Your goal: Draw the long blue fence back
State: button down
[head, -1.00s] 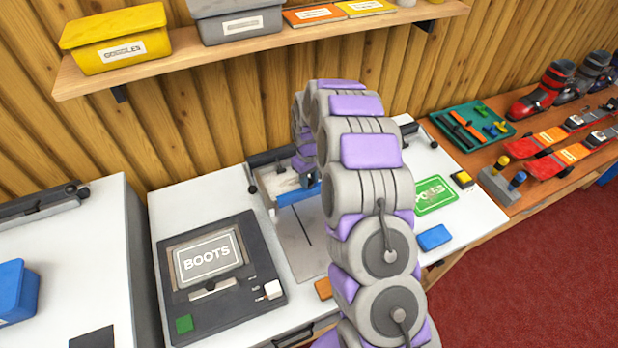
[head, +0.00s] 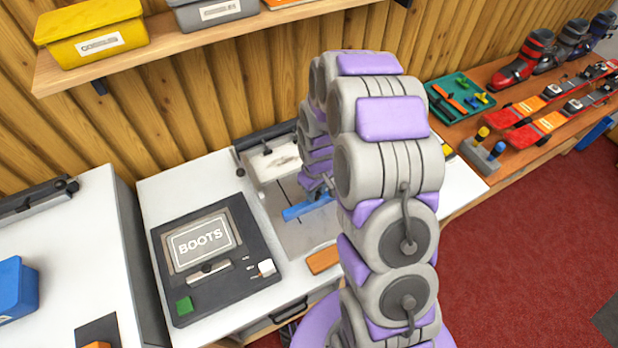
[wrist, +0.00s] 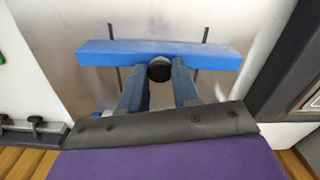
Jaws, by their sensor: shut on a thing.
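The long blue fence (head: 306,208) lies across the grey slotted plate (head: 302,236) in the middle of the bench. In the wrist view the fence (wrist: 112,53) spans the picture, and two dark slots run beneath it. My gripper (wrist: 158,73) is shut on a dark round knob (wrist: 160,69) at the middle of the fence. In the head view my gripper (head: 319,186) reaches down to the fence, and my arm hides the fence's right end.
A dark unit (head: 236,270) labelled BOOTS stands left of the plate. An orange block (head: 323,260) lies by the front edge. A dark bar (head: 268,136) with knobs runs behind. A ski bench (head: 505,150) is at the right.

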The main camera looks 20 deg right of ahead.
jog(key=shift+s+d, duration=0.1)
jog(key=shift+s, duration=0.6)
jog(key=shift+f, duration=0.1)
jog(key=c, duration=0.8)
grip_release()
jog(key=shift+s, duration=0.15)
jog(key=shift+r, duration=0.3)
notch_tip(320, 180, up, 17)
jog(key=p, duration=0.2)
jog(key=shift+w+p, duration=0.2)
jog(key=shift+p, duration=0.1)
